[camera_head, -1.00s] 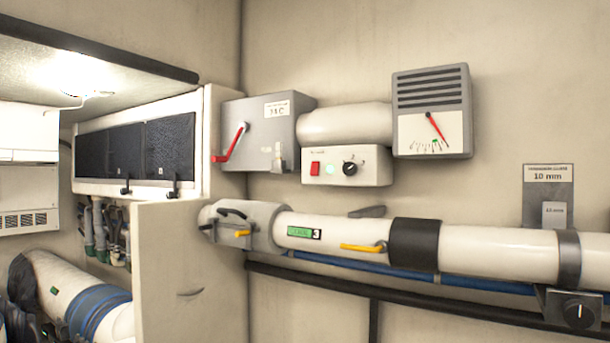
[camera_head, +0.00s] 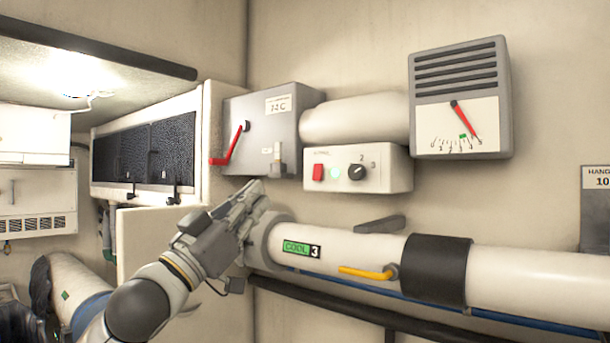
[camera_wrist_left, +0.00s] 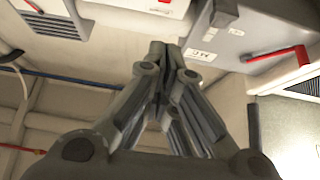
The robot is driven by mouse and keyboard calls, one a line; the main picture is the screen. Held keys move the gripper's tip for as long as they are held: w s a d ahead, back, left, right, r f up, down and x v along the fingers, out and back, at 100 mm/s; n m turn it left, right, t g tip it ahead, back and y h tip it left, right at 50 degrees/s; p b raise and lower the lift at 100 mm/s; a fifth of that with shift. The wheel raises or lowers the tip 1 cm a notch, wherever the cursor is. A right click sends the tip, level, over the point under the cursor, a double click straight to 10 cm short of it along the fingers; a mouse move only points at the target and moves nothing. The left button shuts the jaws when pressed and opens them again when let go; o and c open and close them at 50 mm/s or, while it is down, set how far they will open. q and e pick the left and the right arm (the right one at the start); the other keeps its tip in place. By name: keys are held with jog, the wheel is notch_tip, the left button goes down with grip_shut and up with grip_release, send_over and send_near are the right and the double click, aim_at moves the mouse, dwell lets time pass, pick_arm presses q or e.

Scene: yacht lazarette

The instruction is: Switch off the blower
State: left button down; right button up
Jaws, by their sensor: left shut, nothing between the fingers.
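The blower's white control box (camera_head: 392,169) is on the wall in the head view. My left gripper (camera_head: 256,187) is shut and empty, below the grey box and left of the control box, apart from the red switch. In the left wrist view the shut fingers (camera_wrist_left: 158,50) point toward the wall units. My right gripper is not in view.
A grey box (camera_head: 262,125) with a red lever (camera_head: 228,148) hangs above my left gripper. A white pipe labelled COOL 3 (camera_head: 340,252) with a yellow handle (camera_head: 365,272) runs below. A cabinet (camera_head: 150,150) stands at left.

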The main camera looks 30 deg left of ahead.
aim_at(318, 172)
pick_arm(q)
jog(key=w+r+p, duration=0.1)
jog(key=w+p, duration=0.2)
jog(key=w, duration=0.1)
jog(key=w+r+p, duration=0.2)
jog(key=w+p, duration=0.1)
jog(key=w, duration=0.1)
jog(key=w+d+r+p, duration=0.1)
jog(key=w+p, duration=0.2)
jog(key=w, duration=0.2)
jog(key=shift+r, duration=0.15)
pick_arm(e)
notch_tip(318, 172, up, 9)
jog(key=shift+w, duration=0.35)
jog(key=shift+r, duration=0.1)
